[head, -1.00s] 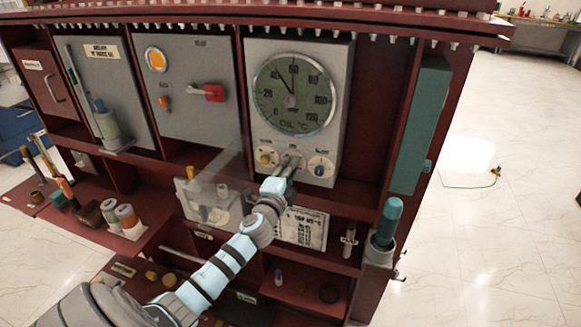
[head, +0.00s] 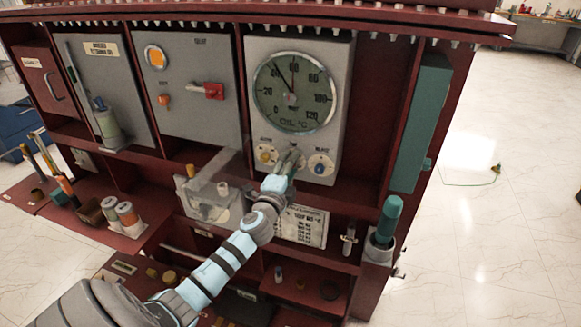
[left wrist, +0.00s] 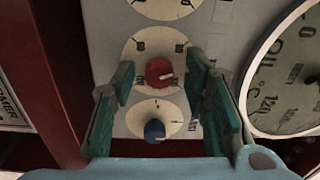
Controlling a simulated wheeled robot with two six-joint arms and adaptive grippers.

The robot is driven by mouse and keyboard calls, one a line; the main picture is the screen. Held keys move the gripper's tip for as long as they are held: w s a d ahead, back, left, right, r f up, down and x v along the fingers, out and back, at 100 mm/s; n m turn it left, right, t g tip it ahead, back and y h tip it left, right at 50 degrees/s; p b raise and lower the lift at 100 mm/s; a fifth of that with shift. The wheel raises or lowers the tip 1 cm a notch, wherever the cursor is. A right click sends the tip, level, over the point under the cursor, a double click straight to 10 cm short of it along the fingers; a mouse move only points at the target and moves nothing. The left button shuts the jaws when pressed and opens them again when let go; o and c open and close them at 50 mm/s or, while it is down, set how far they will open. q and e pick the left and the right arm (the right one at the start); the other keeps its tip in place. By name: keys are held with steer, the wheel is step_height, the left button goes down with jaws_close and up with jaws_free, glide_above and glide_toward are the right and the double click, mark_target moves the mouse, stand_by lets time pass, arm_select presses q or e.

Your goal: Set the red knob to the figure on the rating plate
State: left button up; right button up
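The red knob (left wrist: 159,72) sits on a round pale dial on the grey panel in the left wrist view. Its white pointer mark faces right; the dial figures are too small to read surely. My left gripper (left wrist: 161,70) is open, with one green finger on each side of the knob and visible gaps between. In the head view my left gripper (head: 288,162) is at the knob row under the oil gauge (head: 294,93) and hides the red knob. The rating plate (head: 305,228) is below, partly covered by my arm; its print is not legible. My right gripper is out of view.
A yellow knob (head: 265,156) and a blue knob (head: 319,167) flank the gripper closely. A clear box (head: 212,200) stands left of my wrist. A teal-handled item (head: 388,218) stands in a grey holder at right. The floor at right is mostly clear.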

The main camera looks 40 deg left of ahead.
arm_select(q)
steer(key=v, duration=1.2)
